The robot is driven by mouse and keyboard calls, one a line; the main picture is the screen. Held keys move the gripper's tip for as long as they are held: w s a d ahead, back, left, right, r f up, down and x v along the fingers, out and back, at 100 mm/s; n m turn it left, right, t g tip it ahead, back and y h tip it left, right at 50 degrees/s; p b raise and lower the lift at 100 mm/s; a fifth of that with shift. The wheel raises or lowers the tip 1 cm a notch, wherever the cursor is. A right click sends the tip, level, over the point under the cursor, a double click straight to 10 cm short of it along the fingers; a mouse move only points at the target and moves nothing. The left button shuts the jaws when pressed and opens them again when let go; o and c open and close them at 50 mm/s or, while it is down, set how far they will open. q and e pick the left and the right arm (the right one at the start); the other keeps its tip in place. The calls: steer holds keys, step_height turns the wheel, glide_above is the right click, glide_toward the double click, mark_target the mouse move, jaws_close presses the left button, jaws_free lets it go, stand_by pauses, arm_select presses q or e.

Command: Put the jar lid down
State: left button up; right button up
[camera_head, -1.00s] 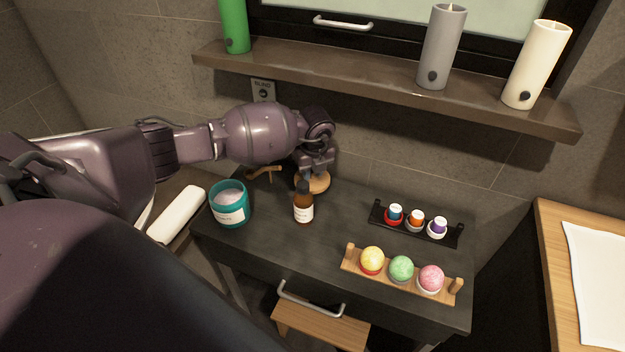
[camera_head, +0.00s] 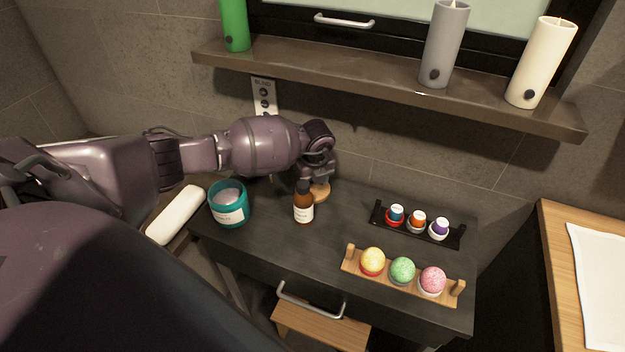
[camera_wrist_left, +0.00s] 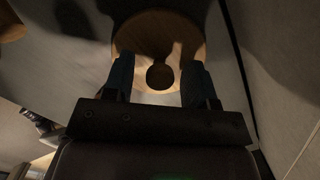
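The jar lid (camera_head: 321,192) is a round wooden disc at the back of the dark vanity table, just behind the brown bottle. It is partly hidden by the bottle and my gripper, and looks to be resting on the table. In the left wrist view the lid (camera_wrist_left: 190,38) shows its round knob between my fingers. My left gripper (camera_wrist_left: 158,80) is open, with a finger on each side of the knob and a visible gap. The teal jar (camera_head: 229,205) stands uncovered at the table's left, with pale contents. My right gripper is not in view.
The brown dropper bottle (camera_head: 303,206) stands close in front of my left gripper. A black rack (camera_head: 458,238) of small pods and a wooden rack (camera_head: 349,262) of coloured balls are at the right. The table middle is clear. A shelf (camera_head: 390,90) with candles overhangs the back.

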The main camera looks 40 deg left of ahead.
arm_select(q)
steer(key=shift+s+d+r+p, duration=0.15)
steer(key=shift+r+p, duration=0.1)
steer(key=shift+r, duration=1.05)
steer(key=shift+s+d+r+p, duration=0.15)
steer(key=shift+r+p, duration=0.15)
steer(key=shift+r, duration=1)
steer(key=shift+d+r+p, duration=0.15)
steer(key=shift+r+p, duration=0.1)
steer(key=shift+r, duration=1.05)
steer(key=shift+d, duration=0.1)
